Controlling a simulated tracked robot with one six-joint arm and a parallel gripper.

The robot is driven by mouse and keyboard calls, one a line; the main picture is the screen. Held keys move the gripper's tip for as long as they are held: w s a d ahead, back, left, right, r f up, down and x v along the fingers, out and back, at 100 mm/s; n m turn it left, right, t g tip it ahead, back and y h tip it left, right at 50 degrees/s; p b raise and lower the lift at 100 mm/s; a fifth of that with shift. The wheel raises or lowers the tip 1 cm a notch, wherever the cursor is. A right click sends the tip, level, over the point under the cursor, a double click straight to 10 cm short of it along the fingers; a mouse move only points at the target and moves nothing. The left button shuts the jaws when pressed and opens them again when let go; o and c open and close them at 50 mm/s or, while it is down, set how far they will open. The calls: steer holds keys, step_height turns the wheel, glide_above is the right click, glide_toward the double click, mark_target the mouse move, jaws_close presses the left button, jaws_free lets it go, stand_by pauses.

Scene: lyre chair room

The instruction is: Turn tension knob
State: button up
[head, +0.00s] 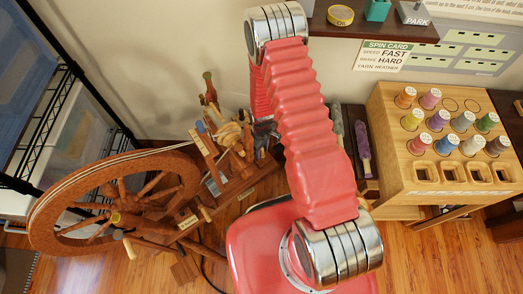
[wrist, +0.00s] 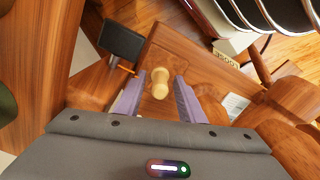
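A pale turned wooden knob (wrist: 160,83) stands on a brown wooden board (wrist: 195,55) in the wrist view. My gripper (wrist: 160,95) has two purple fingers, one on each side of the knob in the picture. They are apart, with a gap to the knob on both sides. I cannot tell how far the knob is beyond the fingertips. In the head view the spinning wheel (head: 172,188) stands at left; my arm partly hides its right end, and I cannot single out the knob there.
A dark block (wrist: 120,40) is up and left of the fingers, with orange thread near it. Wooden parts crowd both sides. In the head view, a wooden rack (head: 400,178) of thread spools stands at right, and a wire shelf (head: 60,100) at left.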

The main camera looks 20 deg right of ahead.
jaws_close()
steer(key=shift+m, duration=0.3)
stand_by(0.3)
steer(key=m, duration=0.4)
steer(key=shift+m, duration=2.2)
jaws_free()
steer(key=shift+r, duration=0.15)
